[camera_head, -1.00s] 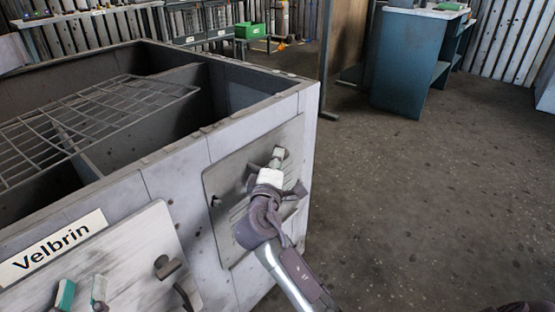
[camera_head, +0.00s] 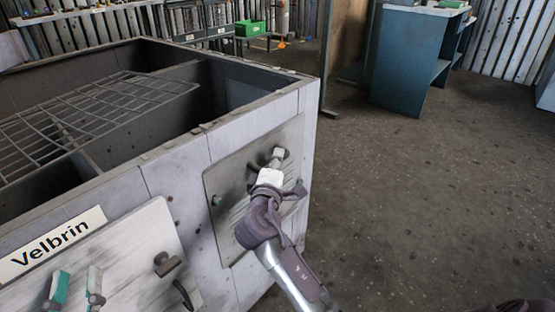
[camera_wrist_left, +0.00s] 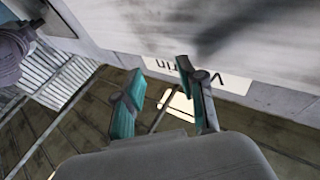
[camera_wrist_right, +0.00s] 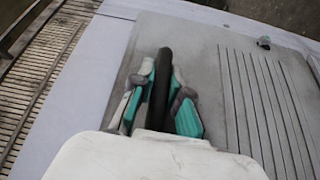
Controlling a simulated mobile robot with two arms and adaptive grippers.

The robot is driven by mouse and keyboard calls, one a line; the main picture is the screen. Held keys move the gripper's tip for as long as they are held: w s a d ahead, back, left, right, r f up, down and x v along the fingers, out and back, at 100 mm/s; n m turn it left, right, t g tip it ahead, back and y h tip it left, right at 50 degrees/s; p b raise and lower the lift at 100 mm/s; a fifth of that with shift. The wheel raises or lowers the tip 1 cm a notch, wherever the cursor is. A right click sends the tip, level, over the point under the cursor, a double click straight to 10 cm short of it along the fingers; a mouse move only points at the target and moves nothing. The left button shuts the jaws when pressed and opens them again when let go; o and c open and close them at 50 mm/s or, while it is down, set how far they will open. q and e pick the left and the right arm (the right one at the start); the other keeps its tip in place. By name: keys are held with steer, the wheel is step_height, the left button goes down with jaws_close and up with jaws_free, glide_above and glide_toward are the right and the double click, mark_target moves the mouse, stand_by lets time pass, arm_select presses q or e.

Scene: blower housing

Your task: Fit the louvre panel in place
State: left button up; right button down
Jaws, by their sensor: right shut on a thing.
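The grey louvre panel (camera_head: 225,185), with a row of parallel slots, lies against the right part of the housing's front face (camera_head: 178,185). From these views I cannot tell whether it sits fully flush. In the right wrist view the panel (camera_wrist_right: 209,60) fills the middle, and my right gripper (camera_wrist_right: 162,98) is shut on its dark bar handle (camera_wrist_right: 164,65). In the head view my right wrist covers the handle and part of the slots. My left gripper (camera_head: 76,287) is open and empty in front of the labelled plate; its parted fingers show in the left wrist view (camera_wrist_left: 163,95).
A pale plate (camera_head: 135,240) with a "Velbrin" label (camera_head: 50,245) and dark fittings covers the housing's left front. A wire grid (camera_head: 95,105) lies over the open top. Small knobs (camera_wrist_right: 264,42) stand near the panel. Floor to the right (camera_head: 430,200) is clear.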

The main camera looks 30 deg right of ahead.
arm_select(q)
steer(key=shift+s+r, duration=0.1)
steer(key=shift+r, duration=0.05)
arm_select(e)
steer(key=shift+f, duration=0.1)
steer(key=c, duration=0.6)
jaws_free()
steer(key=shift+w+a+f, duration=0.1)
steer(key=shift+f, duration=0.1)
arm_select(q)
steer(key=shift+r+h, duration=0.1)
steer(key=shift+h, duration=0.2)
steer(key=shift+w+a+f+g+y+p, duration=0.15)
steer(key=shift+f+g+y, duration=0.15)
steer(key=shift+f, duration=0.35)
steer(key=shift+w+f+g+y+p, duration=0.2)
steer(key=shift+f+g, duration=0.2)
steer(key=shift+f, duration=0.25)
step_height(320, 180, down, 8)
steer(key=s+a+g+y+p, duration=0.1)
steer(key=g+p, duration=0.1)
steer(key=g, duration=0.3)
steer(key=shift+s+a+f+y, duration=0.15)
steer(key=shift+a+y, duration=0.1)
steer(key=shift+y, duration=0.15)
arm_select(e)
steer(key=s+d, duration=0.3)
steer(key=s, duration=0.4)
steer(key=shift+s, duration=0.25)
